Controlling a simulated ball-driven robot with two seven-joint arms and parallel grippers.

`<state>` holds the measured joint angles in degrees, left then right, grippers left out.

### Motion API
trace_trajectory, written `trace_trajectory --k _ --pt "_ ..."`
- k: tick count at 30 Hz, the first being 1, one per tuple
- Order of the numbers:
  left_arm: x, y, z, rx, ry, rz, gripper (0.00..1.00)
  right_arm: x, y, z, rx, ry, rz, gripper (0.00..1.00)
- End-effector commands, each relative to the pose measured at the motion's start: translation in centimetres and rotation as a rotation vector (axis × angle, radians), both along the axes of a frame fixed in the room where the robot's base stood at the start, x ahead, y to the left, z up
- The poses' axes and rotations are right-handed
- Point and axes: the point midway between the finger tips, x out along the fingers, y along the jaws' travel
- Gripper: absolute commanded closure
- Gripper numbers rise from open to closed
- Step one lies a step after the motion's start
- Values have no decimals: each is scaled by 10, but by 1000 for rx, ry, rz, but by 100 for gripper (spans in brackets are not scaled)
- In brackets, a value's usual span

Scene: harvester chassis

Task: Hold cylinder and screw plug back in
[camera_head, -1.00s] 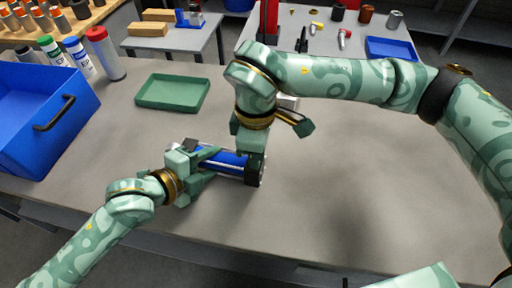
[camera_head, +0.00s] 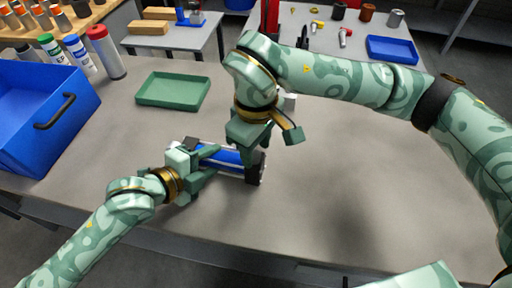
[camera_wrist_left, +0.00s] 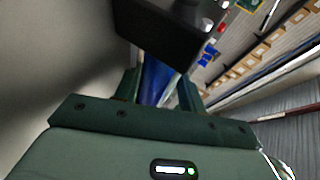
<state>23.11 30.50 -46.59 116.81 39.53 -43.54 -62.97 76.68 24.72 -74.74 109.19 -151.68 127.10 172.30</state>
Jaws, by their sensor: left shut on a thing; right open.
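The blue cylinder (camera_head: 228,157) lies on its side at the middle of the grey workbench, with silvery rods along it and a black end block (camera_head: 256,168) at its right end. My left gripper (camera_head: 208,158) is shut on the cylinder's left part. In the left wrist view the blue cylinder (camera_wrist_left: 155,82) sits between the left fingers, with the black end block (camera_wrist_left: 155,32) beyond. My right gripper (camera_head: 250,143) is open, pointing down just above the end block. It hides part of that end. I cannot make out the plug.
A green tray (camera_head: 172,104) lies behind the cylinder. A blue bin (camera_head: 45,125) and several capped bottles (camera_head: 105,52) stand at the left. The bench is clear to the right and in front. A rear table holds a blue tray (camera_head: 391,50) and small parts.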

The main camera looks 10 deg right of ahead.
Motion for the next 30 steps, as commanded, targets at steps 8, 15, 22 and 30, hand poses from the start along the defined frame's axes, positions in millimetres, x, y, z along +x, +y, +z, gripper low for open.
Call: trace_trajectory --k 8,15,22,30 --pt "-1 0 -3 5 6 -1 100 0 0 31 0 -1 0 56" --pt "-1 0 -3 5 7 -1 100 0 0 33 0 0 1 56" --pt "-1 0 -4 5 7 -1 100 9 -2 48 -10 -45 1 57" --pt "-1 0 -4 5 8 -1 100 13 -6 64 -62 -51 674 57"
